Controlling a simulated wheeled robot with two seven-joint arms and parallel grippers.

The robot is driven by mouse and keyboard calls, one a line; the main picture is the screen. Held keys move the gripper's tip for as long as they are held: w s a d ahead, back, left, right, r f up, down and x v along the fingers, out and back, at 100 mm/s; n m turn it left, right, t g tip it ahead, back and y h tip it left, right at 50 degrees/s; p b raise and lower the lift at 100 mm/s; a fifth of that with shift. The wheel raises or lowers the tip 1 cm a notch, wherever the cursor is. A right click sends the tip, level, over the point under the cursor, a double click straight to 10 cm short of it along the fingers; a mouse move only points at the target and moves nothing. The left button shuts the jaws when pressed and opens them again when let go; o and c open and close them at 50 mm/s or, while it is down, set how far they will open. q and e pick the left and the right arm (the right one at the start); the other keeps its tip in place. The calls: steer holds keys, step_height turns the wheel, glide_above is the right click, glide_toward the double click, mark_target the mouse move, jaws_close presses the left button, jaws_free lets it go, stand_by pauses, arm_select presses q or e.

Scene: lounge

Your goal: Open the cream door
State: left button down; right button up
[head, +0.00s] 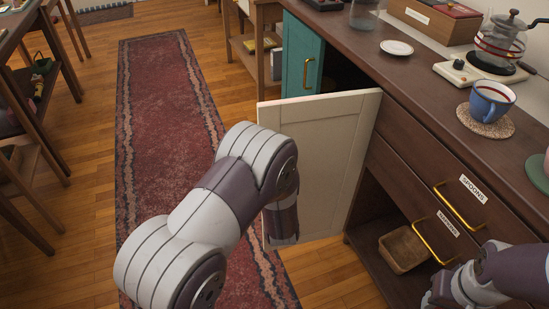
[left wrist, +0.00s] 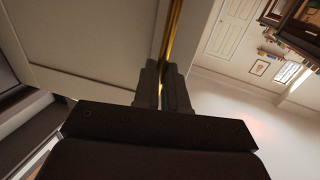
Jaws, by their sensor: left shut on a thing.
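The cream door (head: 335,150) stands swung out from the dark wooden cabinet, showing its framed panel. In the left wrist view the door (left wrist: 90,45) fills the upper left. My left gripper (left wrist: 165,85) is shut on the brass handle (left wrist: 173,35) of the door. In the head view my left arm crosses in front of the door's left part and hides the handle and the fingertips. My right gripper (head: 438,292) is at the lower right edge, partly cut off, and its fingers cannot be made out.
A teal door (head: 302,62) stands open at the back. The counter holds a blue mug (head: 490,101), a glass pot (head: 498,45) and a white saucer (head: 397,47). Drawers with brass handles (head: 459,206) are at right. A basket (head: 403,248) sits low inside. A red rug (head: 165,100) covers the floor.

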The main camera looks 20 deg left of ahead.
arm_select(q)
steer(key=c, duration=1.5)
jaws_free()
steer(key=shift+w+d+r, duration=0.2)
steer(key=shift+w+d, duration=0.05)
steer(key=shift+d, duration=0.1)
steer(key=o, duration=0.3)
steer(key=shift+w+d+f, duration=0.1)
steer(key=shift+w+d, duration=0.05)
steer(key=shift+d, duration=0.05)
steer(key=shift+a, duration=0.15)
steer(key=p+v, duration=0.2)
steer(key=v, duration=1)
steer(key=shift+s+p, duration=0.3)
steer(key=shift+s, duration=0.15)
steer(key=shift+f, duration=0.1)
